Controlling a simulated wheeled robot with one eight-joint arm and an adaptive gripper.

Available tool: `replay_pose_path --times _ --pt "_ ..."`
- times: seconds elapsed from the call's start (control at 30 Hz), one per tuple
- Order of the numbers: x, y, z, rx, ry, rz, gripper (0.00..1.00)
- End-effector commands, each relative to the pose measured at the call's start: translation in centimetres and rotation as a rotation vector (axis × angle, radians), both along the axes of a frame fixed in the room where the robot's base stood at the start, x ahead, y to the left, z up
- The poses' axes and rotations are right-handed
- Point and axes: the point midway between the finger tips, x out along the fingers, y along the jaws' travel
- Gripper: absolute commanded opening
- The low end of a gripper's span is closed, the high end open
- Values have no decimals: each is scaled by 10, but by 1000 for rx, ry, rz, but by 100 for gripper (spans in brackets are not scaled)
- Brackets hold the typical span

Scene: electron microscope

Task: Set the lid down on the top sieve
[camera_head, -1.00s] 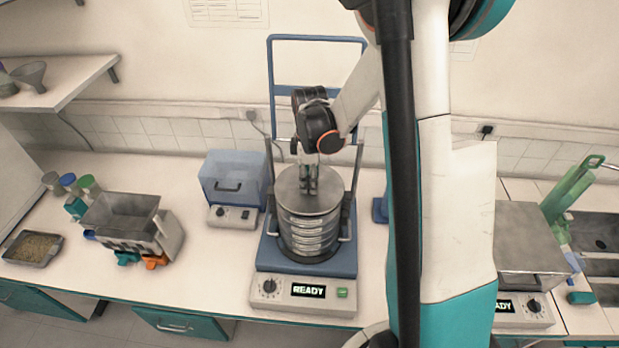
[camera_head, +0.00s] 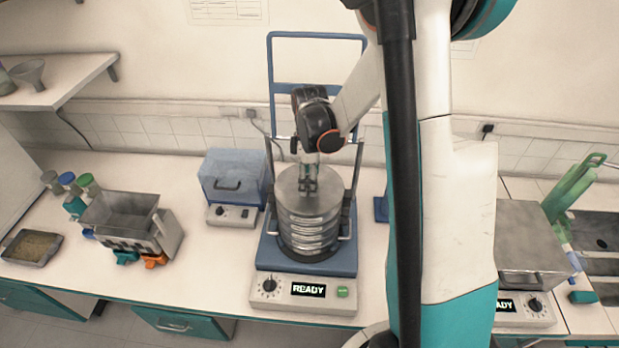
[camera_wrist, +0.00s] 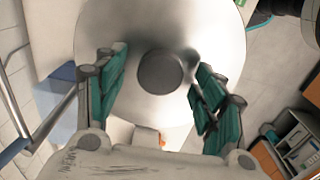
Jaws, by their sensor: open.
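The round grey metal lid (camera_head: 292,184) lies flat on top of the sieve stack (camera_head: 308,232), which stands on the blue sieve shaker (camera_head: 308,287). The lid also fills the middle of the wrist view (camera_wrist: 150,108), with its dark round knob (camera_wrist: 160,72) at the centre. My gripper (camera_head: 309,186) is directly above the lid. In the wrist view my gripper (camera_wrist: 158,75) has its teal fingers open, one on each side of the knob, with a gap between each finger and the knob. The lid hides the inside of the top sieve.
The shaker's blue frame (camera_head: 318,38) and uprights rise behind and beside the stack. A translucent blue box (camera_head: 232,178) stands to the left. A grey metal hopper (camera_head: 124,218) and a tray (camera_head: 32,247) are further left. The counter's front left is clear.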

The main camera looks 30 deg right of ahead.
Motion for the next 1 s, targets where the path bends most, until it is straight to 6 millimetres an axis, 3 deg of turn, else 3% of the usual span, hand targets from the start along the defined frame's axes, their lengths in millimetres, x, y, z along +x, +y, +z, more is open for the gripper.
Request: replay_pose_path --times 0.17,0.6,0.8,1.0 --pt "0 0 20 0 0 0 64" --pt "0 0 101 0 0 0 64" --pt "0 0 116 0 0 0 64" --pt "0 0 118 0 0 0 64"
